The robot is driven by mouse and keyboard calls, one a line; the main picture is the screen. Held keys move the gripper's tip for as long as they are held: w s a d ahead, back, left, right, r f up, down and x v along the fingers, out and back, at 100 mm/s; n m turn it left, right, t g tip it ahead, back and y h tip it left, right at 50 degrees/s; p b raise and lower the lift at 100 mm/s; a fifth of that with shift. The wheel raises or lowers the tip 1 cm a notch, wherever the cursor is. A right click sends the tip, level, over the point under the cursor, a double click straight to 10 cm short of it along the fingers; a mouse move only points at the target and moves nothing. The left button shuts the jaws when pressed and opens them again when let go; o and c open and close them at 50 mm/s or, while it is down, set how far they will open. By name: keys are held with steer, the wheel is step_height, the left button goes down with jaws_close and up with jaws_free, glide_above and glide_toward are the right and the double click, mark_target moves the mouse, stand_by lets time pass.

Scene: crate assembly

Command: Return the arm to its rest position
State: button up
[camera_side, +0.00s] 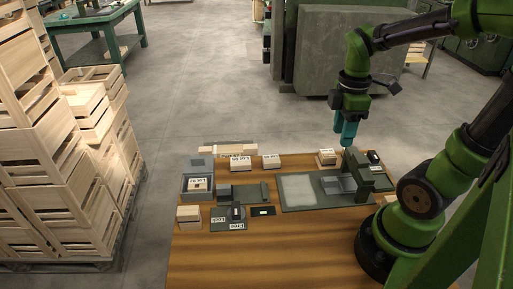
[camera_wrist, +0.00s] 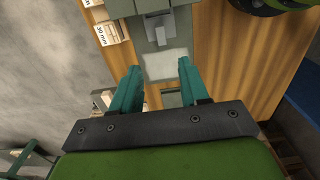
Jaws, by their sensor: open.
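My gripper (camera_side: 346,133) hangs above the back right part of the wooden table (camera_side: 270,255) in the side view, clear of the table's surface. In the wrist view my gripper (camera_wrist: 160,85) shows two teal fingers spread apart with nothing between them. Beyond the fingertips lies a pale square plate (camera_wrist: 166,64) on the table. My green arm reaches in from the right, bent over the table.
The table holds a grey-green fixture (camera_side: 355,170), a pale plate (camera_side: 297,188), a grey bin (camera_side: 198,194) and several small labelled boxes (camera_side: 271,161). Stacked wooden crates (camera_side: 55,170) stand at the left. The table's front is clear.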

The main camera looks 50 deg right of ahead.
step_height(320, 180, up, 2)
steer(key=shift+r, duration=0.1)
stand_by(0.4)
steer(key=w+a+r+m+t+y, duration=0.1)
steer(key=a+r+m+t, duration=0.1)
steer(key=a+m, duration=0.4)
steer(key=w+a+r+m+t+y, duration=0.1)
steer(key=a+r+m+t, duration=0.2)
steer(key=a+m+t, duration=0.2)
steer(key=shift+w+a+m, duration=0.3)
steer(key=shift+a+m, duration=0.3)
steer(key=shift+m, duration=0.4)
steer(key=shift+r, duration=0.1)
